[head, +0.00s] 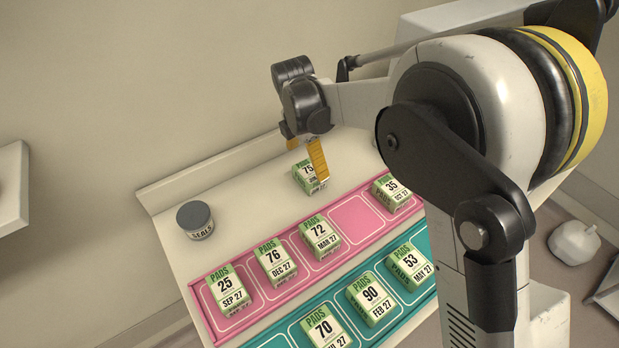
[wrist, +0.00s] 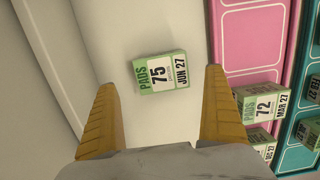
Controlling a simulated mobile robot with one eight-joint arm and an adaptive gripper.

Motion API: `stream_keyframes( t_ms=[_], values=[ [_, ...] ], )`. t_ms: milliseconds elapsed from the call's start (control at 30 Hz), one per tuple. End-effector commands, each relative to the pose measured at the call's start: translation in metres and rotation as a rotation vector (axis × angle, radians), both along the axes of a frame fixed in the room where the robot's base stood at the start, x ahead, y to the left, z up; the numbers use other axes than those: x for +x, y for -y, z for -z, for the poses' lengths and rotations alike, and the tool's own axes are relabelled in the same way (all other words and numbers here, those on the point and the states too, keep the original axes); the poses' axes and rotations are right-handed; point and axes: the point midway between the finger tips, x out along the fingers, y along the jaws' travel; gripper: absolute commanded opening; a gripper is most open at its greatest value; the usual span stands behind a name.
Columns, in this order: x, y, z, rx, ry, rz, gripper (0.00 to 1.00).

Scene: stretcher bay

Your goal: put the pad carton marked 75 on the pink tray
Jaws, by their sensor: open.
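The pad carton marked 75 (head: 307,178) stands on the bare pale counter behind the pink tray (head: 352,215). It is green and white and reads JUN 27 in the wrist view (wrist: 162,73). My gripper (head: 308,153) is open just above and beside it, with one orange finger hiding part of the carton in the head view. In the wrist view the carton lies ahead of the gap between my two fingers (wrist: 160,100), apart from both. The pink tray holds cartons 25, 76, 72 and 35, with one empty marked place between 72 and 35.
A teal tray (head: 283,340) with cartons 70 (head: 325,328), 90 (head: 372,299) and 53 (head: 411,267) lies in front of the pink tray. A grey round tub (head: 196,220) stands at the counter's left. The counter between tub and carton 75 is clear.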

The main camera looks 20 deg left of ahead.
Motion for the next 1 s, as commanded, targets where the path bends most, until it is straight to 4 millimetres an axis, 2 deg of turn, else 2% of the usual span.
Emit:
stream_keyframes(
  t_ms=[200, 300, 467, 500, 567, 600, 700, 1000],
  values=[
    [0.0, 0.005, 0.037, 0.0, 0.0, 0.001, 1.0],
    [0.001, 0.005, 0.043, 0.0, 0.0, 0.001, 1.0],
    [0.001, 0.006, 0.042, 0.0, 0.0, 0.001, 1.0],
    [0.001, 0.005, 0.041, 0.0, 0.0, 0.001, 0.94],
    [0.001, 0.005, 0.041, 0.0, 0.0, 0.001, 0.76],
    [0.001, 0.005, 0.041, 0.0, 0.0, 0.001, 0.63],
    [0.001, 0.005, 0.041, 0.0, 0.0, 0.001, 0.37],
    [0.001, 0.005, 0.041, 0.0, 0.0, 0.001, 0.36]
  ],
)
